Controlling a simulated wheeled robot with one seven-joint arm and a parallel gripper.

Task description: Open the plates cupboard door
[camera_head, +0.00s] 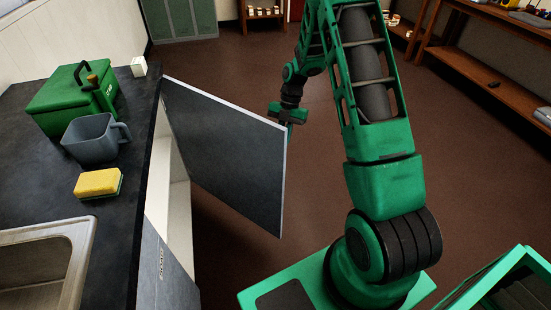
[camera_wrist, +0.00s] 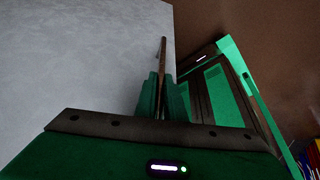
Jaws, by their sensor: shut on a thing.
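The cupboard door (camera_head: 225,150), a dark grey panel with a pale edge, stands swung wide out from the counter front in the head view. The white inside of the cupboard (camera_head: 180,215) shows to its left. My gripper (camera_head: 291,116) is at the door's free edge, on the far side. In the wrist view the door is the broad grey face (camera_wrist: 80,60) at the left. There my gripper (camera_wrist: 163,98) is shut on a thin upright brown handle (camera_wrist: 163,52) beside that face. The handle is hidden in the head view.
A counter (camera_head: 125,180) runs along the left with a green box (camera_head: 65,100), a grey mug (camera_head: 88,137), a sponge (camera_head: 97,184) and a sink (camera_head: 45,255). A neighbouring closed door (camera_head: 168,280) bears a label too small to read. Brown floor beyond the door is clear.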

